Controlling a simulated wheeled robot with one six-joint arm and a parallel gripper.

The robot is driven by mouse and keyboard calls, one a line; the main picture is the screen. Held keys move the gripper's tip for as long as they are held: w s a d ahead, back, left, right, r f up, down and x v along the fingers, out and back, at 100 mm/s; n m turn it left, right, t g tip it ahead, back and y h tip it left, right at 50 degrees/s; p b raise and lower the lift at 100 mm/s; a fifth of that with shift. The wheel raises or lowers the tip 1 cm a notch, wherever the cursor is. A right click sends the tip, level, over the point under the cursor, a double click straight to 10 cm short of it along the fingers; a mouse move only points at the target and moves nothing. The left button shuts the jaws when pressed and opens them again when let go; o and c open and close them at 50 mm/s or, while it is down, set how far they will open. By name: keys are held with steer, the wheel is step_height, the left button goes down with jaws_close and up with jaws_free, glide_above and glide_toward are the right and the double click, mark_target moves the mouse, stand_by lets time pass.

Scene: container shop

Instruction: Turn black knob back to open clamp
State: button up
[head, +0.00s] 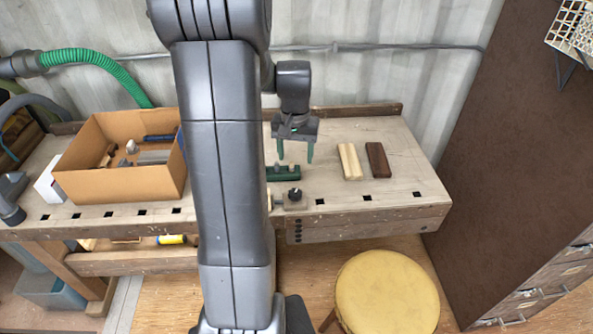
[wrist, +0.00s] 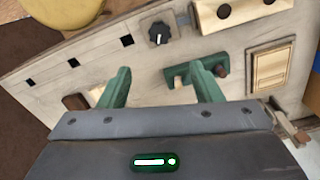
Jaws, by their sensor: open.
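The black knob (head: 295,194) sits on a small pale block at the bench's front edge, just right of my arm in the head view. In the wrist view the knob (wrist: 158,35) shows near the top centre with a light mark on its face. A green clamp piece (head: 283,172) lies on the bench behind the knob; it also shows in the wrist view (wrist: 180,74), partly hidden by my right finger. My gripper (head: 295,155) is open, green fingers pointing down, above the bench and behind the knob. It touches nothing that I can see; the wrist view shows its fingertips (wrist: 160,80) apart.
A pale wooden block (head: 349,161) and a dark brown block (head: 378,160) lie right of my gripper. A cardboard box (head: 125,160) of parts stands left. A yellow stool (head: 387,293) stands before the bench. A brown cabinet (head: 500,180) is at right. The bench's right end is clear.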

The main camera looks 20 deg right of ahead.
mark_target(295, 192)
step_height(295, 192, down, 14)
steer(key=shift+s+a+r+p, duration=0.1)
steer(key=shift+s+r+p, duration=0.05)
steer(key=shift+p, duration=0.15)
steer(key=c, duration=1)
